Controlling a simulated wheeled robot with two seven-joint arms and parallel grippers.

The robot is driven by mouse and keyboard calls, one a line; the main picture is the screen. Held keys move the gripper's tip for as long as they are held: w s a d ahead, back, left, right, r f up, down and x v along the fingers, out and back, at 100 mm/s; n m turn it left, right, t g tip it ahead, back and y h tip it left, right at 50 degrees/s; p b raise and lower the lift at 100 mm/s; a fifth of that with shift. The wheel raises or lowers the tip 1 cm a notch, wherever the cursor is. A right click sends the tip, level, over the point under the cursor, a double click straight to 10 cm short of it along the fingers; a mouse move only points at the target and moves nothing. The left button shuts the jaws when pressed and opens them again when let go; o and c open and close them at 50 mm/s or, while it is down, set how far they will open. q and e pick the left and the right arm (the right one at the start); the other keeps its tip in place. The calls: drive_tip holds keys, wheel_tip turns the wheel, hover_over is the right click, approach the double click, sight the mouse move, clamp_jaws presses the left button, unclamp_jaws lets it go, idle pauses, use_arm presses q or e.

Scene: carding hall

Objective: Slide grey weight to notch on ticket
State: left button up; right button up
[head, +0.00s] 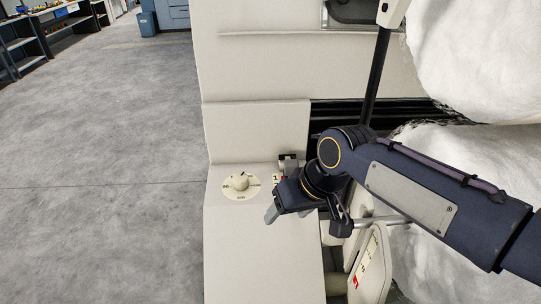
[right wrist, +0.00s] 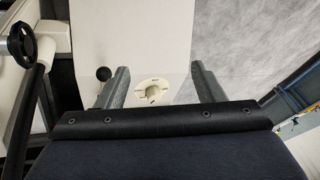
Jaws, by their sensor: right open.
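I cannot make out the grey weight for certain. A small dark grey block (head: 288,163) shows just behind my right gripper on the cream machine. A small pale card (head: 277,180) with a dark figure, perhaps the ticket, is partly covered by that gripper. A cream plate (head: 366,264) with dark marks and a red patch stands at the lower right. My left gripper is not in view.
A white dial with a knob (head: 241,184) is on the cream machine housing (head: 255,130). A black ball knob (right wrist: 103,74) and a black handwheel (right wrist: 20,45) show in the right wrist view. White fibre rolls (head: 470,60) stand at right. Grey floor (head: 100,180) is clear at left.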

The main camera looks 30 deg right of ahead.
drive_tip(key=w+d+r+g+h, duration=0.1)
drive_tip(key=w+d, duration=0.3)
drive_tip(key=w, duration=0.2)
drive_tip(key=w+d+r+g, duration=0.1)
drive_tip(key=w+d+r, duration=0.15)
drive_tip(key=w, duration=0.35)
drive_tip(key=m+g+h+p, duration=0.1)
drive_tip(key=m+g+p, duration=0.1)
drive_tip(key=m, duration=0.1)
hover_over(292, 163)
wheel_tip(292, 163, down, 6)
drive_tip(key=shift+w+a+f, duration=0.1)
drive_tip(key=shift+f, duration=0.05)
drive_tip(key=shift+f+m, duration=0.3)
drive_tip(key=shift+f, duration=0.35)
wheel_tip(292, 163, down, 7)
drive_tip(key=shift+r+p, duration=0.15)
drive_tip(key=shift+p, duration=0.15)
